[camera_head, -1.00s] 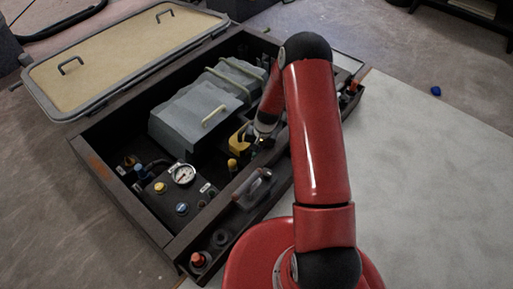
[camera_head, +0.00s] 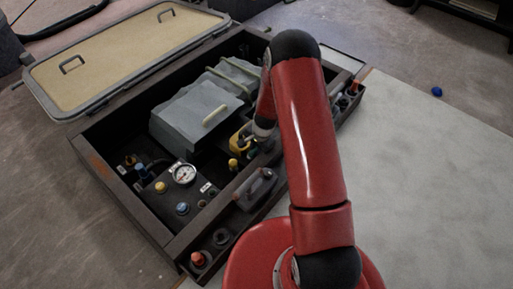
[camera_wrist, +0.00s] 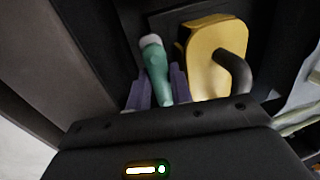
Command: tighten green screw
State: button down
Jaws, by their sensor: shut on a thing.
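The green screw (camera_wrist: 156,72) shows in the wrist view as a teal shaft with a pale end, standing between the two purple-grey fingers of my gripper (camera_wrist: 159,90). The fingers are shut on it. Its far end meets the dark interior, and I cannot tell how deep it sits. In the head view my gripper is small and mostly hidden by my red arm, low inside the dark open box (camera_head: 130,217), beside a yellow part (camera_head: 238,141). The yellow part also shows in the wrist view (camera_wrist: 204,62), close to the right of the screw, with a black bent bar in front.
A grey covered block (camera_head: 188,118) with a pale handle fills the box's middle. A gauge (camera_head: 183,174) and coloured knobs sit at its near left. The tan lid (camera_head: 120,52) lies open at the back left. A grey handled piece (camera_head: 256,188) sits on the near ledge.

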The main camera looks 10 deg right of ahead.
dwell(0.4)
jog(key=c, duration=1.3)
grip_release()
jog(key=shift+s, duration=0.1)
jog(key=r+p, duration=0.1)
jog(key=r, duration=0.1)
jog(key=r+p, duration=0.2)
jog(key=r, duration=0.1)
jog(key=s+d+r+p, duration=0.1)
jog(key=r, duration=0.2)
jog(key=shift+p, duration=0.4)
jog(key=shift+a, duration=0.1)
